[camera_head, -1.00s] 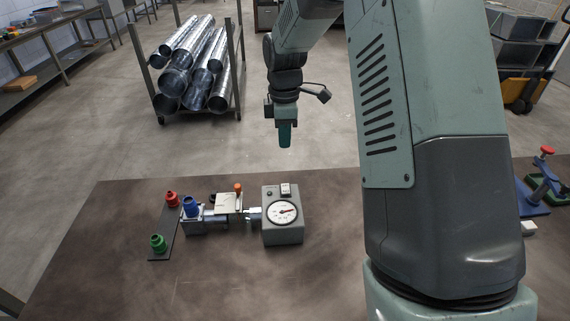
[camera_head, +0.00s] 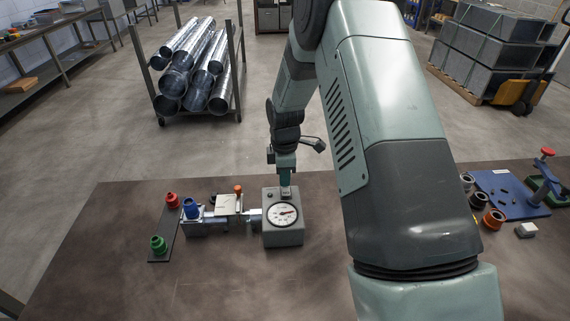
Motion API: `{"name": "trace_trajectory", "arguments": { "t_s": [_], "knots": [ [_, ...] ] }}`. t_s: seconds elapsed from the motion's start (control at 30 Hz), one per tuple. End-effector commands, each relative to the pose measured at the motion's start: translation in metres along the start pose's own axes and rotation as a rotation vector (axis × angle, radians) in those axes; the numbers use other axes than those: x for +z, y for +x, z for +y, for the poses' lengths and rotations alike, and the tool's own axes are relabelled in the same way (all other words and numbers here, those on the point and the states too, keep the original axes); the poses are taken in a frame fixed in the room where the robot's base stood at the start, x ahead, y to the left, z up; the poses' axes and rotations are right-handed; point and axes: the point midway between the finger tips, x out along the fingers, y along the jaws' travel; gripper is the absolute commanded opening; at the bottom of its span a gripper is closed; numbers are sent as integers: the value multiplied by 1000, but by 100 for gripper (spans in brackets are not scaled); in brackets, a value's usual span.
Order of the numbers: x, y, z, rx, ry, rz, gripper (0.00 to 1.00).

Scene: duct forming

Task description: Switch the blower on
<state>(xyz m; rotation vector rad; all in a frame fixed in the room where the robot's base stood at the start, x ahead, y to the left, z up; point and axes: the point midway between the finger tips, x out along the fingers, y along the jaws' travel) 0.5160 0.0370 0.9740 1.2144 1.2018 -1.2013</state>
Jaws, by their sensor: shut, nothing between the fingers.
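The blower is a grey box (camera_head: 284,233) with a round white dial (camera_head: 283,215) on its sloped face. It stands on the brown table, joined on its left to a pipe assembly. A white rocker switch was visible on its top earlier; now my gripper (camera_head: 286,190) covers most of that spot. My gripper is shut and empty, pointing straight down with its tips at or just above the switch. I cannot tell whether the tips touch it or which way the switch is tipped.
Left of the blower are a clamp with an orange knob (camera_head: 238,189), a blue fitting (camera_head: 191,208), and red (camera_head: 172,200) and green (camera_head: 158,244) fittings on a dark strip. At right are a blue plate (camera_head: 508,192) and several rings. The front table is clear.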

Motion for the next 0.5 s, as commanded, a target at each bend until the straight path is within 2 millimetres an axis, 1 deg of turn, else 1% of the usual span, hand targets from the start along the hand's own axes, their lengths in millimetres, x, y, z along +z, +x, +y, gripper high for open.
{"name": "trace_trajectory", "arguments": {
  "t_s": [0.03,0.13,0.5],
  "knots": [
    [0,4,0,-1,0,0,0],
    [0,8,0,0,0,-1,0],
    [0,11,0,0,0,0,0]
  ]
}}
